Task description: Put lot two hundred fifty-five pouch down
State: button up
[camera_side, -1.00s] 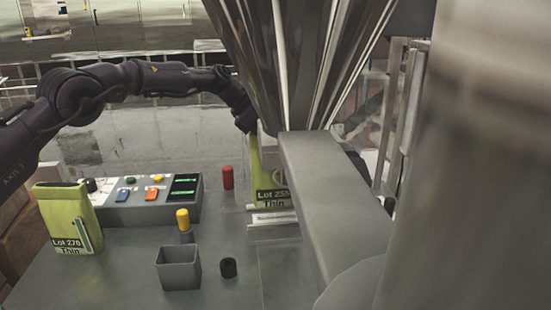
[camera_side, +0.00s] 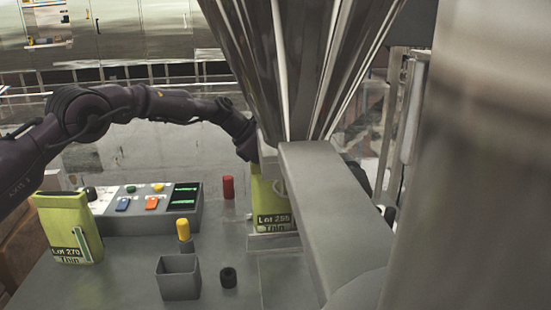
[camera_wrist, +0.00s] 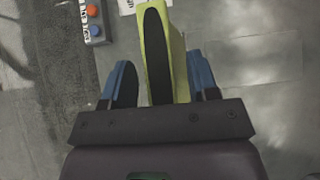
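The lime lot 255 pouch (camera_side: 265,191) stands upright on a low grey ledge (camera_side: 273,243) below the steel hopper. Its label faces the side camera. In the wrist view the pouch (camera_wrist: 178,65) shows its dark open mouth and lies between the blue fingers of my gripper (camera_wrist: 163,82). A narrow gap shows between the left finger and the pouch. The right finger is very close to it, and I cannot tell whether they touch. In the side view the fingers are mostly hidden by the hopper and grey beam.
A grey beam (camera_side: 335,205) and the steel hopper (camera_side: 300,70) crowd the right. A lot 270 pouch (camera_side: 67,225) stands left, before a control box (camera_side: 150,212). A square grey cup (camera_side: 179,280), a black ring (camera_side: 228,277) and a red cylinder (camera_side: 228,187) stand nearby.

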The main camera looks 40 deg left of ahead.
jog(key=shift+s+a+r, duration=0.1)
jog(key=shift+a+r, duration=0.05)
jog(key=shift+r, duration=0.25)
jog(key=v, duration=1.1)
jog(key=shift+s+r, duration=0.2)
jog(key=shift+r, duration=0.05)
jog(key=s+d+r+m+y, duration=0.1)
jog(key=s+r+m, duration=0.25)
jog(key=s, duration=0.25)
jog(key=s+d+r+m+g+y, duration=0.1)
jog(key=s+d+r+m, duration=0.1)
jog(key=s+m, duration=0.35)
jog(key=s+d+r+m+y, duration=0.1)
jog(key=s+r+m, duration=0.25)
jog(key=s, duration=0.35)
jog(key=s+f+m+y, duration=0.1)
jog(key=s+f+m, duration=0.1)
jog(key=s+m, duration=0.5)
jog(key=s+f+m+y, duration=0.2)
jog(key=s+m, duration=0.5)
jog(key=s, duration=0.6)
jog(key=shift+s+a+f, duration=0.2)
jog(key=shift+a+f, duration=0.1)
jog(key=shift+f, duration=0.4)
